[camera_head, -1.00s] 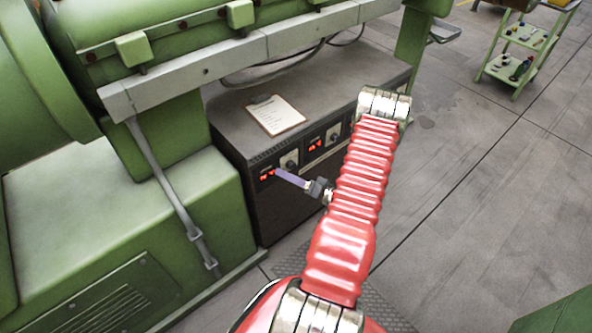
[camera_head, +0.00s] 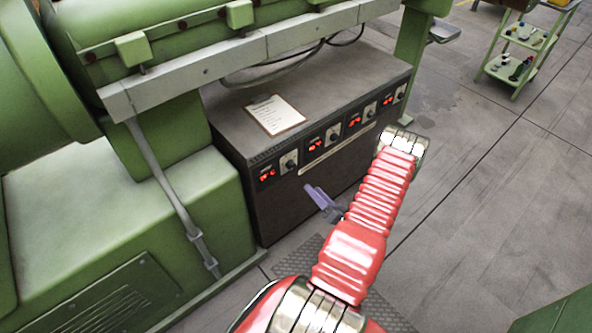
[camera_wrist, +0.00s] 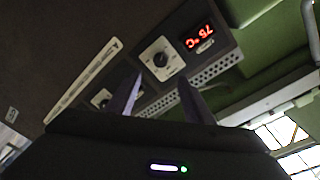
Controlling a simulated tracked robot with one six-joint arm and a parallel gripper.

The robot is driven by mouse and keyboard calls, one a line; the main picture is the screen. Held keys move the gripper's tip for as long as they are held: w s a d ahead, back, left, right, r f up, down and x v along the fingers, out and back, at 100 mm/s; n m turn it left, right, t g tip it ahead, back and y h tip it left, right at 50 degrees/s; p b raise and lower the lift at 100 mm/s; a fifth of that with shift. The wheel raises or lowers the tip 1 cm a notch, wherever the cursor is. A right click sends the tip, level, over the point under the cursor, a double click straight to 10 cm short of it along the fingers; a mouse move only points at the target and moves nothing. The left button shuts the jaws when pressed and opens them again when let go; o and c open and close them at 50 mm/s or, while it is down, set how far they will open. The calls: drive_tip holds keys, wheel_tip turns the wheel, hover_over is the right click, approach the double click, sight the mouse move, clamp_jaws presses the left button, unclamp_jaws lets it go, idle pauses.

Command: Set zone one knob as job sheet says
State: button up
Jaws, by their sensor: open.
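The leftmost knob (camera_head: 289,162) is on the front of the dark cabinet, right of a red-lit display (camera_head: 267,175). In the wrist view this knob (camera_wrist: 162,59) is a dark dial on a white plate, its display (camera_wrist: 200,38) turned upside down. The job sheet (camera_head: 275,114) lies on a clipboard on the cabinet top; its writing is too small to read. My gripper (camera_head: 311,190) has purple fingers and is in front of the cabinet, below and right of the knob in the picture. In the wrist view, my gripper (camera_wrist: 160,84) is open and empty, apart from the knob.
Several more displays and knobs run rightward along the cabinet (camera_head: 222,138). A pale label strip (camera_head: 335,150) is below them. The green machine (camera_head: 100,210) stands at left and overhangs the cabinet. A green trolley (camera_head: 520,55) is far right.

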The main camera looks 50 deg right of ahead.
sight(293, 168)
drive_tip(key=x, duration=1.3)
drive_tip(key=shift+w, duration=0.15)
drive_tip(key=shift+c, duration=0.4)
drive_tip(key=c, duration=0.9)
drive_tip(key=shift+d, duration=0.3)
drive_tip(key=shift+c, duration=0.3)
drive_tip(key=shift+a+f, duration=0.1)
drive_tip(key=shift+a, duration=0.1)
drive_tip(key=shift+a+m, duration=0.1)
drive_tip(key=shift+m, duration=0.4)
